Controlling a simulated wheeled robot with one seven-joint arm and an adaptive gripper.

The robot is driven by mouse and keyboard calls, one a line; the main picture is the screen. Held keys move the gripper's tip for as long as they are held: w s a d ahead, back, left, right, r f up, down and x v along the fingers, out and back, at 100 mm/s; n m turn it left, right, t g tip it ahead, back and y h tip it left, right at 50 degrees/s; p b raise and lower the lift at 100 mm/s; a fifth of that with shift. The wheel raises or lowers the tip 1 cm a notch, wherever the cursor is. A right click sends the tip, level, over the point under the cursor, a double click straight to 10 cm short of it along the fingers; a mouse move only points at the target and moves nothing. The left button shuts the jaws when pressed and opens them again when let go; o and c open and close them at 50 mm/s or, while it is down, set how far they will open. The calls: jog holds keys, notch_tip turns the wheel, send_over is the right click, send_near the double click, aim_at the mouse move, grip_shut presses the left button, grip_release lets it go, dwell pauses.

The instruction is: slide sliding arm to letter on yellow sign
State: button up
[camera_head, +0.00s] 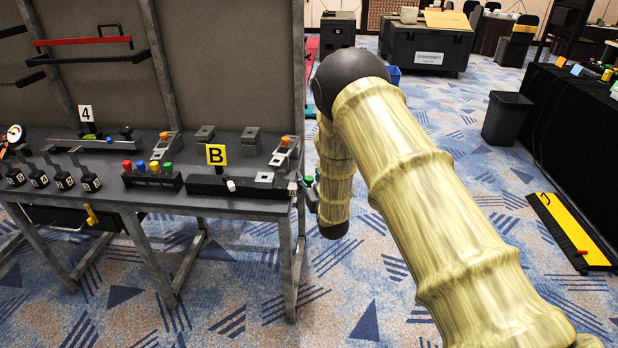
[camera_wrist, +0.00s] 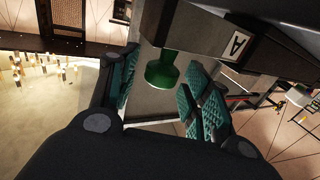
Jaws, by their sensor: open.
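The yellow sign (camera_head: 216,154) carries a black letter B and stands on the workbench. In the wrist view a green knob (camera_wrist: 162,72) sticks out near that label. My gripper (camera_wrist: 165,88) is open, with its teal pads on either side of the green knob; contact cannot be told.
A block of coloured buttons (camera_head: 150,179) and upright black levers (camera_head: 60,178) are left along the bench (camera_head: 235,208). A dark bin (camera_head: 506,118) stands at the right. Carpeted floor (camera_head: 370,290) is open right of the bench.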

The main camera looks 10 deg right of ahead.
jog(key=shift+w, duration=0.45)
grip_shut()
jog(key=d, duration=0.2)
jog(key=s+d, duration=0.1)
jog(key=d+b, duration=0.1)
jog(key=d, duration=0.1)
jog(key=shift+s+d, duration=0.3)
jog(key=shift+d, duration=0.05)
grip_release()
jog(key=shift+s, duration=0.1)
